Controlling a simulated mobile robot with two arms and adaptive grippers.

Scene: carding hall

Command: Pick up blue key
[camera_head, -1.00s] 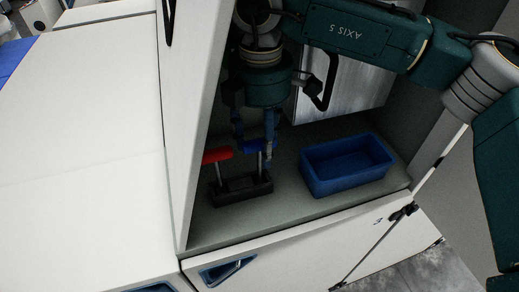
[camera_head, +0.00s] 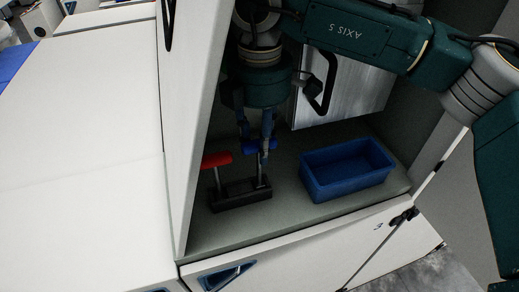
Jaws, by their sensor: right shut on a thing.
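The blue key (camera_head: 249,147) has a blue crossbar handle and a thin metal shaft. It stands upright, with its shaft running down to the black holder (camera_head: 228,198) on the shelf. My right gripper (camera_head: 260,146) points down from above and is shut on the blue handle, its fingers hiding part of it. A red key (camera_head: 215,160) stands to the left in the same holder. My left gripper is not in view.
A blue open bin (camera_head: 347,184) sits on the grey shelf (camera_head: 285,213) to the right of the holder. A white cabinet wall (camera_head: 186,135) rises close on the left. A silver panel with a black handle (camera_head: 321,92) is behind.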

